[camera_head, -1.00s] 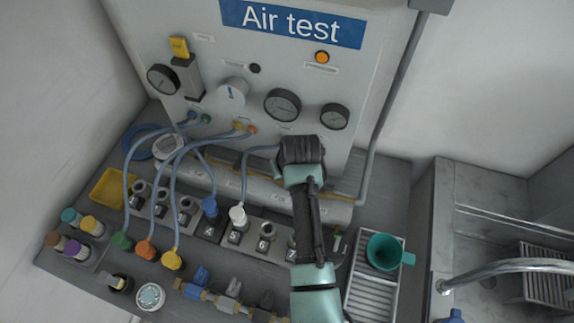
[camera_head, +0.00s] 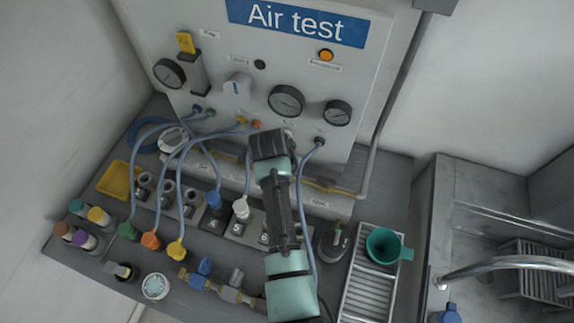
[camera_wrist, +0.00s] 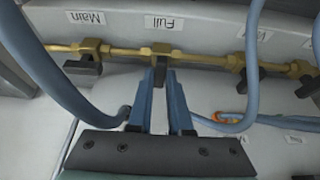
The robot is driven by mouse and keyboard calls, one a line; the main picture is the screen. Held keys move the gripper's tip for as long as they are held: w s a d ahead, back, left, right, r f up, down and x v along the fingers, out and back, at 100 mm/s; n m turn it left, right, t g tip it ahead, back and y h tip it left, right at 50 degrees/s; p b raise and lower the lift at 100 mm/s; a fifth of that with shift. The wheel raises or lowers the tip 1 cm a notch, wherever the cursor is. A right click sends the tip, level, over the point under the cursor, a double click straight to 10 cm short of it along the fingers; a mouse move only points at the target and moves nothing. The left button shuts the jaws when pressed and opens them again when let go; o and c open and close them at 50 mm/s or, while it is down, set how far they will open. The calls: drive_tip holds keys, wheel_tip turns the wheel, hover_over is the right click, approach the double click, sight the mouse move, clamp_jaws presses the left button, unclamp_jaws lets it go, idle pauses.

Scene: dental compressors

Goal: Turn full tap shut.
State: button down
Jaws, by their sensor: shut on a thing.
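The full tap is a brass valve on a brass pipe, below the upside-down "Full" label (camera_wrist: 164,23) in the wrist view. Its small dark handle (camera_wrist: 160,68) sits between the tips of my gripper's blue fingers (camera_wrist: 160,78). The gripper is shut on this handle, which points away from the pipe toward me. Part of the handle is hidden by the fingers. In the head view my dark wrist (camera_head: 272,146) is at the foot of the air test panel (camera_head: 222,60), and it hides the tap and the fingertips.
The main tap (camera_wrist: 83,67) is left of my fingers in the wrist view. Another tap (camera_wrist: 249,78) is to the right. Blue hoses (camera_wrist: 70,85) hang close on both sides. Numbered sockets, coloured connectors and a green funnel (camera_head: 384,245) crowd the bench.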

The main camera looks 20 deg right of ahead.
drive_tip(key=shift+r, duration=0.1)
idle(0.3)
drive_tip(key=c, duration=0.8)
unclamp_jaws()
drive_tip(key=shift+c, duration=0.2)
drive_tip(key=v, duration=1.3)
drive_tip(key=shift+b, duration=0.4)
